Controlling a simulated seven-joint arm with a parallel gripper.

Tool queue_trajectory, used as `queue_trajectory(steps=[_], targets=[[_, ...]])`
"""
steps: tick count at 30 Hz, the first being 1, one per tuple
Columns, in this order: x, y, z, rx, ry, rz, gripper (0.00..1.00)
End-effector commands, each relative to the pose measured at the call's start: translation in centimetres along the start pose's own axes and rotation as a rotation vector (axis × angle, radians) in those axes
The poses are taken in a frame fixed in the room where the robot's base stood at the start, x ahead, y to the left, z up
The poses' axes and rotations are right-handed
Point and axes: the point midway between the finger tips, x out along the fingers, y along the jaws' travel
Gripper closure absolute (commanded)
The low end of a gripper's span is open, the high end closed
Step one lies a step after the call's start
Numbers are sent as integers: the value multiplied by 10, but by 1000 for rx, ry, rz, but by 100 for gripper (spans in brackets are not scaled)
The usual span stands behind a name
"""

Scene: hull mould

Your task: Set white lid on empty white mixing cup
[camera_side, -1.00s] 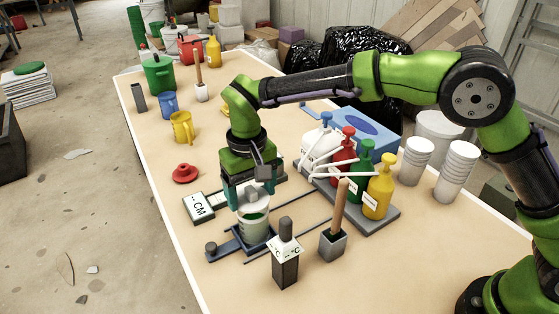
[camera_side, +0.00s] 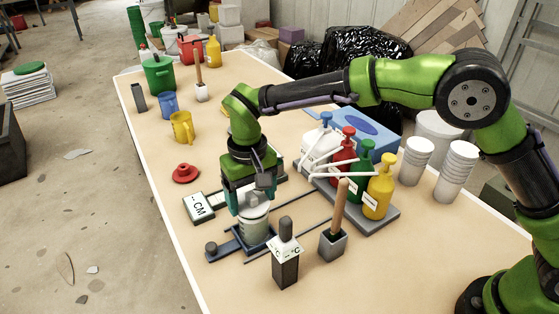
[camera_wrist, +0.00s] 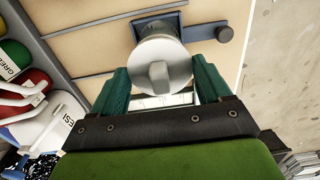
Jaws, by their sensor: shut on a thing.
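The white lid (camera_side: 253,199), a pale disc with a knob, is at my gripper (camera_side: 250,206), directly above the white mixing cup (camera_side: 256,231) in the side view. My gripper is shut on the lid. In the wrist view, the lid (camera_wrist: 172,48) shows from above between the two teal fingers and covers the cup. The lid looks level and at the cup's rim; whether it is fully seated I cannot tell. The cup stands upright in a dark blue holder (camera_side: 226,246). The cup's inside is hidden.
A black °C block (camera_side: 286,267) and a wooden-handled tool (camera_side: 340,207) stand in front and to the right. Pump bottles (camera_side: 378,192) stand on a grey tray behind. A red lid (camera_side: 186,173) lies at left.

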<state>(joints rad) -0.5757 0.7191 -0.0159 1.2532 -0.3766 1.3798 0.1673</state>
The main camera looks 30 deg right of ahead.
Motion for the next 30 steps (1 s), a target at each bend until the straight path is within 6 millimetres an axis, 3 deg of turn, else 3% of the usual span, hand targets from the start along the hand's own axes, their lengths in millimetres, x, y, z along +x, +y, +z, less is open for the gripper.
queue_trajectory(steps=[30], targets=[[7, 0, 0, 0, -2, 1, 52]])
